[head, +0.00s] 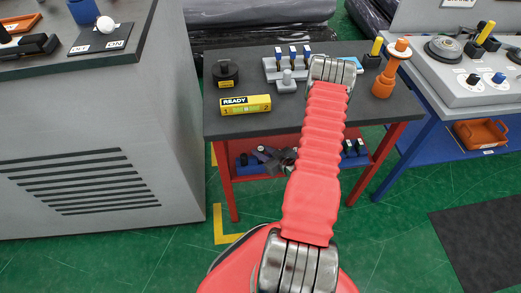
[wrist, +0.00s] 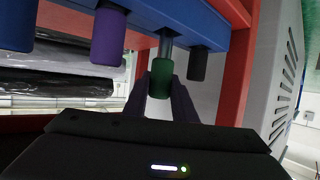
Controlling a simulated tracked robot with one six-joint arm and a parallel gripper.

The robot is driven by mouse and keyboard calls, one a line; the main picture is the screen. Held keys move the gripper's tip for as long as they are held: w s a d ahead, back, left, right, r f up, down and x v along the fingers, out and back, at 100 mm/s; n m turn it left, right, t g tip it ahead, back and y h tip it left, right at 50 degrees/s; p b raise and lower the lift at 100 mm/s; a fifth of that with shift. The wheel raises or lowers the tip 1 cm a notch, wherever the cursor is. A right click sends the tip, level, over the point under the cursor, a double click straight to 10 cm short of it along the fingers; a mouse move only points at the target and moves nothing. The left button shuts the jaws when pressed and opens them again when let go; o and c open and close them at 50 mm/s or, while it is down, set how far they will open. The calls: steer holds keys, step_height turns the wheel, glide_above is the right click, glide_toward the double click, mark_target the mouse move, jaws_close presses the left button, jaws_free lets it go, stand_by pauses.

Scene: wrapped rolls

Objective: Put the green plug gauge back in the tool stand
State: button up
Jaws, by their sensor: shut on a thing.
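The green plug gauge (wrist: 163,78) is between the two dark fingers of my gripper (wrist: 167,92) in the wrist view, and the gripper is shut on its handle. Its grey metal shank shows between the handle and the blue rail of the tool stand (wrist: 222,40). I cannot tell how far the shank's end is in the rail. A purple-handled gauge (wrist: 108,36), a blue one (wrist: 16,24) and a black one (wrist: 197,64) are in the stand beside it, handles close to the rail. In the head view my arm hides the gripper and green gauge.
The wrist view appears upside down. A red table frame (wrist: 240,70) stands close beside the stand. In the head view, the dark tabletop (head: 235,125) holds a yellow box (head: 245,105), a black round part (head: 225,73) and an orange part (head: 386,82). A grey cabinet (head: 85,150) stands left.

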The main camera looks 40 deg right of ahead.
steer(key=shift+f, duration=1.25)
steer(key=shift+f, duration=0.1)
steer(key=o, duration=1.1)
steer(key=s, duration=0.9)
steer(key=shift+s, duration=0.1)
stand_by(0.5)
